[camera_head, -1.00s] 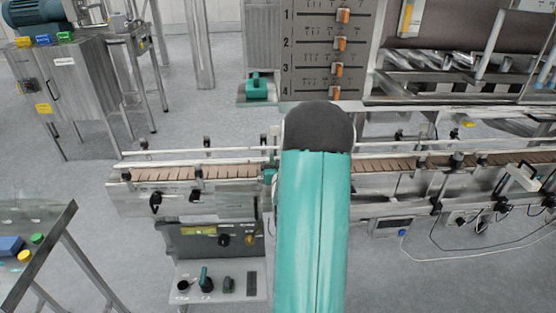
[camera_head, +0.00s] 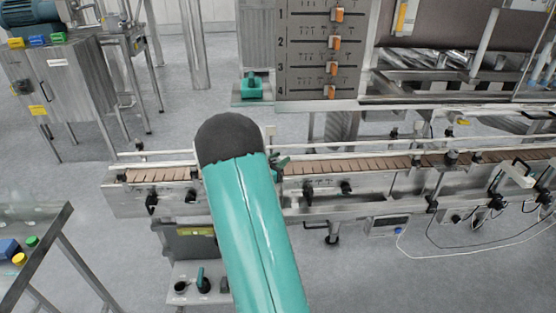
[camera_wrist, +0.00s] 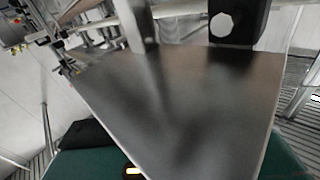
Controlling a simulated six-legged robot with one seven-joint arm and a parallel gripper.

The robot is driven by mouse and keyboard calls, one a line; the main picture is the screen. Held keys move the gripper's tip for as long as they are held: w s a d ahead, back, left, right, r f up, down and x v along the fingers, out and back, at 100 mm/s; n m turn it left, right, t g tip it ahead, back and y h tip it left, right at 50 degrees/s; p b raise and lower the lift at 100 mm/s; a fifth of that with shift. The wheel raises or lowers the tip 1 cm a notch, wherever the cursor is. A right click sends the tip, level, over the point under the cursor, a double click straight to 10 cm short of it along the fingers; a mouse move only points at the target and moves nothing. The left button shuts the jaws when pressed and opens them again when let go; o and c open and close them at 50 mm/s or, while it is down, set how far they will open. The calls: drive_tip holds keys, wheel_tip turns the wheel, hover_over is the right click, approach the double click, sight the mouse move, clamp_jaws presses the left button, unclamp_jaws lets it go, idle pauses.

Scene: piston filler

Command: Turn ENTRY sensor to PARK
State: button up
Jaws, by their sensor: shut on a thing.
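My teal arm with its dark rounded joint crosses the middle of the head view and hides part of the conveyor (camera_head: 365,165). A small teal and dark piece (camera_head: 280,163), which looks like part of my gripper, shows just right of the arm at the near conveyor rail. Its fingertips are not clear. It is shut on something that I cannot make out. I cannot pick out the ENTRY sensor or a PARK mark. In the wrist view, a broad grey metal surface (camera_wrist: 185,100) fills the middle, with a black block (camera_wrist: 238,28) bearing a pale round spot at its top.
A grey panel (camera_head: 312,64) with numbered orange sliders stands behind the conveyor. A control box with knobs (camera_head: 203,280) sits below the belt, partly behind my arm. A table (camera_head: 45,235) with coloured buttons is at the left. Cables lie on the floor at the right.

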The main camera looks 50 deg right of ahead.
drive_tip(key=shift+m+g, duration=0.3)
drive_tip(key=shift+g, duration=0.2)
drive_tip(key=o, duration=1)
drive_tip(key=shift+c, duration=0.2)
drive_tip(key=w+a, duration=0.1)
drive_tip(key=a, duration=1.2)
drive_tip(key=shift+a, duration=0.4)
